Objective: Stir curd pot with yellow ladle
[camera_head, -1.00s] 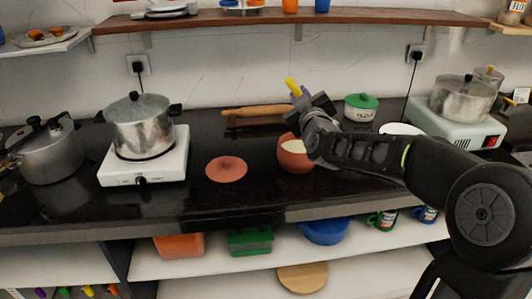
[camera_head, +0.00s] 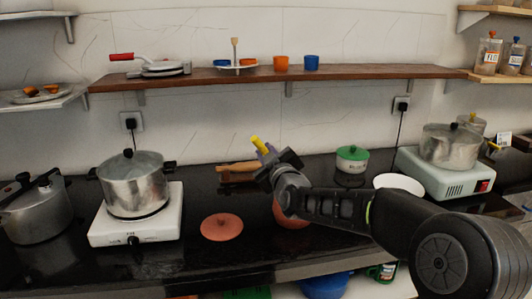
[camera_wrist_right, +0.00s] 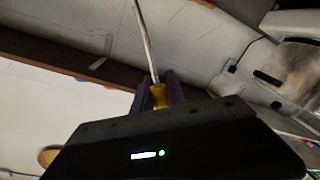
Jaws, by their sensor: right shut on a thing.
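The brown clay curd pot (camera_head: 290,214) stands on the black counter in the head view. My right gripper and forearm cover most of it, and its opening is hidden. My right gripper (camera_head: 267,156) is above and slightly left of the pot, shut on the yellow ladle (camera_head: 257,142). In the right wrist view the yellow handle (camera_wrist_right: 159,96) sits between my purple fingers (camera_wrist_right: 160,88), with a thin metal shaft running up out of frame. The ladle's bowl is not visible. My left gripper is not in view.
A flat clay lid (camera_head: 221,227) lies left of the pot. A steel pot on a white stove (camera_head: 112,228) stands further left. Behind are a rolling pin (camera_head: 236,167), a green-lidded container (camera_head: 352,160) and a white plate (camera_head: 399,184). A wooden shelf (camera_head: 240,78) spans the wall.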

